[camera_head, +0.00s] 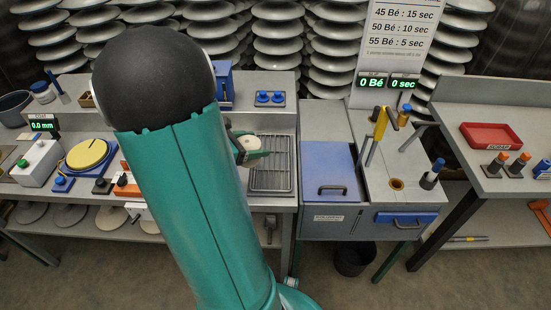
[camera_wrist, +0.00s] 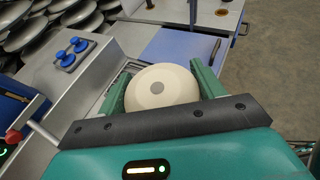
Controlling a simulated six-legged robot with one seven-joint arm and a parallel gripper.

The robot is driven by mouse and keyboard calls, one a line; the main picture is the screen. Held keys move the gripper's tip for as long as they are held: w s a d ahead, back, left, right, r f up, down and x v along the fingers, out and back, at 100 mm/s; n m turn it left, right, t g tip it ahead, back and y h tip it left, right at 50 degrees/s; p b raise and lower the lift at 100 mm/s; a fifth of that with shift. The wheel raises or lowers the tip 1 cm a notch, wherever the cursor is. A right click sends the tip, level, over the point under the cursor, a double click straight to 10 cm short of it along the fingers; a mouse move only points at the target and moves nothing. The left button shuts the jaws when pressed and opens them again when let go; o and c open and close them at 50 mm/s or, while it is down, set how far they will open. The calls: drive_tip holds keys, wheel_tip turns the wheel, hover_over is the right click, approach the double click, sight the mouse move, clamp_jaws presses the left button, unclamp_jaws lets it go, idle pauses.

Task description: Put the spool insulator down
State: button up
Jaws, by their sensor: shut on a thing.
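The spool insulator (camera_wrist: 160,88) is cream coloured and round, with a grey spot at the middle of its top. In the wrist view it sits between the two green fingers of my gripper (camera_wrist: 160,82), which is shut on it. In the head view the insulator (camera_head: 248,143) shows small, beside a green finger of my gripper (camera_head: 246,150), over the left part of a grey wire rack (camera_head: 270,180). I cannot tell whether it touches the rack. My own arm hides much of the bench to the left.
Right of the rack stands a cabinet with a blue lid (camera_head: 329,165). Two blue knobs (camera_head: 270,97) sit behind the rack. A yellow round plate (camera_head: 87,155) is on the left bench. A red tray (camera_head: 491,136) lies on the right table. The rack's right part looks empty.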

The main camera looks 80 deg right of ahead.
drive_tip(key=s+d+f, duration=0.1)
drive_tip(key=f, duration=0.1)
drive_tip(key=s+d+f, duration=0.4)
drive_tip(key=f, duration=0.1)
drive_tip(key=shift+d, duration=0.25)
drive_tip(key=shift+s+d+f, duration=0.1)
drive_tip(key=shift+f, duration=0.5)
drive_tip(key=shift+s+d+f, duration=0.1)
drive_tip(key=shift+f, duration=0.9)
drive_tip(key=shift+w+f, duration=0.1)
drive_tip(key=o, duration=1.4)
drive_tip(key=shift+f, duration=0.1)
drive_tip(key=shift+c, duration=0.2)
drive_tip(key=shift+w+a+r, duration=0.1)
drive_tip(key=shift+a+r, duration=0.05)
drive_tip(key=shift+r, duration=0.1)
drive_tip(key=v, duration=1.1)
drive_tip(key=shift+w+a, duration=0.15)
drive_tip(key=shift+a, duration=0.2)
drive_tip(key=shift+r, duration=0.1)
